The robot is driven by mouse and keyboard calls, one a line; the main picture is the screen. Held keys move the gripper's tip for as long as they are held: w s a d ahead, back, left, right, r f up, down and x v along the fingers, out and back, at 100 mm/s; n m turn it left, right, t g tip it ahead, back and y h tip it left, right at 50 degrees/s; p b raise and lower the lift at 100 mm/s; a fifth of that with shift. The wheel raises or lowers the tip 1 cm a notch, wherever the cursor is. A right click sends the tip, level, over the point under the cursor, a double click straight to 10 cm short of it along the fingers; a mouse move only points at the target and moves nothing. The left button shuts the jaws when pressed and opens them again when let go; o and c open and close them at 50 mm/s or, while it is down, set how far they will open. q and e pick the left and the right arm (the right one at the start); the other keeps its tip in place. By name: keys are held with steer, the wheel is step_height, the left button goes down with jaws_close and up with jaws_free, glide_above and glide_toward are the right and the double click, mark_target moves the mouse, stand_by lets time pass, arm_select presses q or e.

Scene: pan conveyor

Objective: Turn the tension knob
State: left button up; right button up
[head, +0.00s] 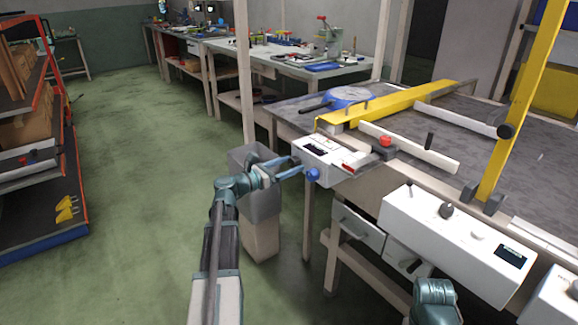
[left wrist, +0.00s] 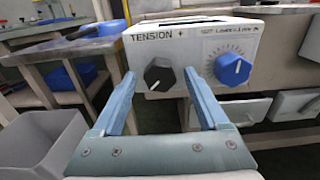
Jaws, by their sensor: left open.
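A white control box (head: 330,155) is fixed at the front left corner of the conveyor table. In the left wrist view the box (left wrist: 197,42) carries the word TENSION above a black knob (left wrist: 159,74) with a white pointer line. A blue knob (left wrist: 232,69) with a dial scale is to its right; this blue knob also shows in the head view (head: 313,175). My left gripper (head: 294,167) is open in front of the box. In the left wrist view its fingers (left wrist: 160,84) flank the black knob, one on each side. I cannot tell whether they touch it.
A grey bin (head: 262,200) stands below my left gripper. A yellow rail (head: 400,103), a blue round pan (head: 350,96) and a red button (head: 385,141) are on the conveyor. A larger white control panel (head: 455,235) is to the right.

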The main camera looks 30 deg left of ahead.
arm_select(q)
jaws_close()
stand_by(0.4)
steer(key=shift+m, duration=2.9)
jaws_free()
